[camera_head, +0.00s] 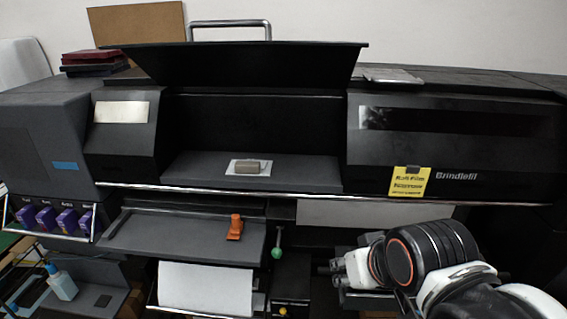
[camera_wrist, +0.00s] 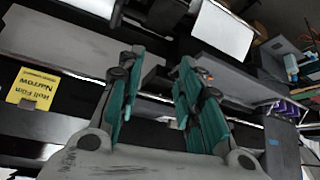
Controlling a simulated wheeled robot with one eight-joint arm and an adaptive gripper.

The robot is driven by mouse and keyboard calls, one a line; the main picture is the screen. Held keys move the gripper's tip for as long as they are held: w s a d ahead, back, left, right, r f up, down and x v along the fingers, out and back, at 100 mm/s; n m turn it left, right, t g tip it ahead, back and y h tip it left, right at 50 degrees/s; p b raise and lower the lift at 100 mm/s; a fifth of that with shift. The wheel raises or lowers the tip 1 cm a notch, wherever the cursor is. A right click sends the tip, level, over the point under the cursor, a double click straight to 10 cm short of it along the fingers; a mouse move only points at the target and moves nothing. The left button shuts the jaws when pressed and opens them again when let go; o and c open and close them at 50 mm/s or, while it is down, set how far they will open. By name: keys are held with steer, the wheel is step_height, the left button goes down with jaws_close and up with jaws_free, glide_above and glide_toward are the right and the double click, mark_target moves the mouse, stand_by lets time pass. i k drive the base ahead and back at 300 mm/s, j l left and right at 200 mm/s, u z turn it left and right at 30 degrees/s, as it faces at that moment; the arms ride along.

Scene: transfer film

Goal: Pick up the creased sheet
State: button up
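I cannot make out creases. A larger white sheet (camera_head: 205,289) hangs at the lower front; a white sheet also shows in the wrist view (camera_wrist: 222,30). I cannot tell which is the creased one. My gripper (camera_head: 342,268) is at the lower right of the head view, in front of the printer and well away from the small sheet. In the wrist view its green-padded fingers (camera_wrist: 158,68) are apart with nothing between them.
The raised black lid (camera_head: 240,62) overhangs the bay. A grey shelf (camera_head: 160,236) below carries an orange tool (camera_head: 235,228). A green-knobbed lever (camera_head: 277,252) stands right of it. A yellow sign (camera_head: 409,181) is on the printer front. Purple cartridges (camera_head: 45,218) are at left.

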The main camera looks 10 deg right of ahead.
mark_target(248, 168)
steer(key=i+j+z, duration=0.1)
steer(key=j+z, duration=0.6)
steer(key=j, duration=0.2)
steer(key=j+z, duration=0.3)
steer(key=j, duration=0.15)
steer(key=k+j+z, duration=0.1)
steer(key=j, duration=0.7)
steer(key=k+j+z, duration=0.15)
steer(key=j, duration=0.45)
steer(key=i+j+u, duration=0.15)
steer(key=k+j, duration=0.05)
steer(key=j, duration=0.05)
